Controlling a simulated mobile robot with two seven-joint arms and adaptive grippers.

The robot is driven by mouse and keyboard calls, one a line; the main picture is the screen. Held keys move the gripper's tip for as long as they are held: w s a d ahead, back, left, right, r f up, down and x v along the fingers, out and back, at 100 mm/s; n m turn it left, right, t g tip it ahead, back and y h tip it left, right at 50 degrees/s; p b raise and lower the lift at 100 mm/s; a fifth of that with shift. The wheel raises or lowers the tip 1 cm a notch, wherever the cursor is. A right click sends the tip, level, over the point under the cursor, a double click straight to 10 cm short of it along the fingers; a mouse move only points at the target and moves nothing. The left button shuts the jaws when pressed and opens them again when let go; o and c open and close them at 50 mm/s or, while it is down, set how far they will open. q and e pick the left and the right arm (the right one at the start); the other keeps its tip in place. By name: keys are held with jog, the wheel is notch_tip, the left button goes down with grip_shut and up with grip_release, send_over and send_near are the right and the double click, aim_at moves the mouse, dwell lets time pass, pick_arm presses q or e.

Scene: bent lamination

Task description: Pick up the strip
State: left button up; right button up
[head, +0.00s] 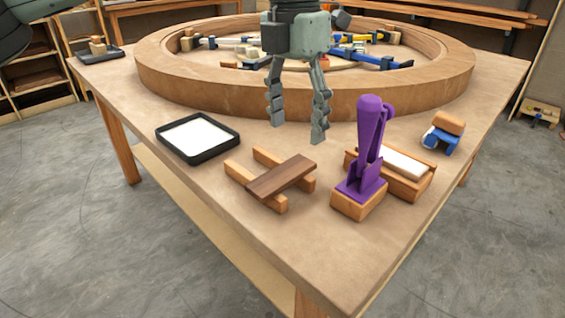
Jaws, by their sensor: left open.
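A dark brown wooden strip (281,176) lies across two lighter wooden rails (243,175) near the front of the table. My left gripper (297,127) hangs pointing down above the table, in front of the big wooden ring and beyond the strip in the picture. Its two fingers are spread apart with nothing between them. It is apart from the strip. My right gripper does not show.
The wooden ring (210,87) holds several clamps. A black tray with a white surface (198,136) stands left. A purple tool on a wooden block (367,160), a wooden box with white contents (405,163) and a blue-and-wood tool (443,132) stand right.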

aim_at(291, 168)
pick_arm(q)
jog(key=shift+w+a+f+y, duration=0.15)
jog(key=shift+a+f+y, duration=0.05)
jog(key=shift+a+y, duration=0.1)
notch_tip(291, 168, down, 6)
jog(key=shift+a+f+p, duration=0.1)
jog(key=shift+f+p, duration=0.05)
jog(key=shift+p, duration=0.3)
jog(key=shift+f, duration=0.5)
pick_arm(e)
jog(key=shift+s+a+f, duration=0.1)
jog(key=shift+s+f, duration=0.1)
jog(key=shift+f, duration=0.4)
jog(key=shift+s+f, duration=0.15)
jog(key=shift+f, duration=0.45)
pick_arm(q)
jog(key=c, duration=1.2)
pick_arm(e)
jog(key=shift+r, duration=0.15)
pick_arm(q)
jog(key=shift+r, duration=0.2)
